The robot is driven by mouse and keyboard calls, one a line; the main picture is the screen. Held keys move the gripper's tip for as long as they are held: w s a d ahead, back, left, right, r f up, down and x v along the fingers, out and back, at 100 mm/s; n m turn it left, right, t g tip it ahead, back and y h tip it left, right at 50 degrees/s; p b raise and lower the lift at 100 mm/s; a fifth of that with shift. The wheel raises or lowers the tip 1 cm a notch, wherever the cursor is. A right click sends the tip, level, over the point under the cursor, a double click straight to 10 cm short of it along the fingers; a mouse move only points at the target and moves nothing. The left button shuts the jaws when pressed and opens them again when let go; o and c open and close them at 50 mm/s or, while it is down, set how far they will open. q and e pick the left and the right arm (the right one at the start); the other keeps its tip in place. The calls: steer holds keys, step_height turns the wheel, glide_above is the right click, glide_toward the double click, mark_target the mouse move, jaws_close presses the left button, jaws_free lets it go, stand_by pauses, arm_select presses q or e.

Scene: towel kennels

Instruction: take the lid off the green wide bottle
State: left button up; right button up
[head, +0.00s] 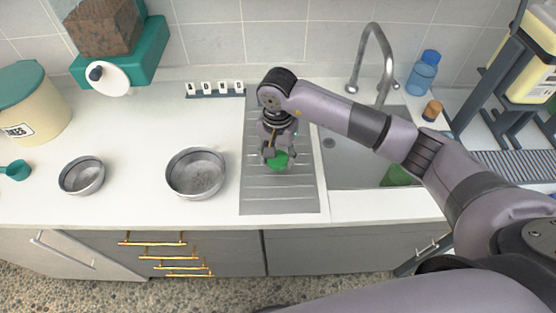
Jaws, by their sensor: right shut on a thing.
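My right gripper (275,151) points down over the ribbed steel drainboard left of the sink. It is shut on a small green round thing (279,161), which shows just below its fingers. The gripper covers much of it, so I cannot tell whether this is the green wide bottle or its lid, or whether it touches the drainboard. Another green thing (397,174) shows in the sink, partly hidden by my right arm. My left gripper is not in view.
Two round metal bowls (172,183) (65,188) stand on the white counter to the left. The drainboard (279,202) is bare in front. A faucet (356,84), a blue bottle (424,76) and an orange-brown jar (432,111) stand by the sink. A dark rack is at right.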

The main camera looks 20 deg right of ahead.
mark_target(278, 159)
step_height(278, 159, down, 3)
steer(key=shift+s+r+p, duration=0.1)
steer(key=shift+r+p, duration=0.1)
steer(key=shift+p, duration=0.15)
steer(key=shift+f, duration=0.25)
steer(key=shift+f, duration=0.1)
steer(key=shift+f+b, duration=0.15)
steer(key=shift+b, duration=0.2)
steer(key=o, duration=1.3)
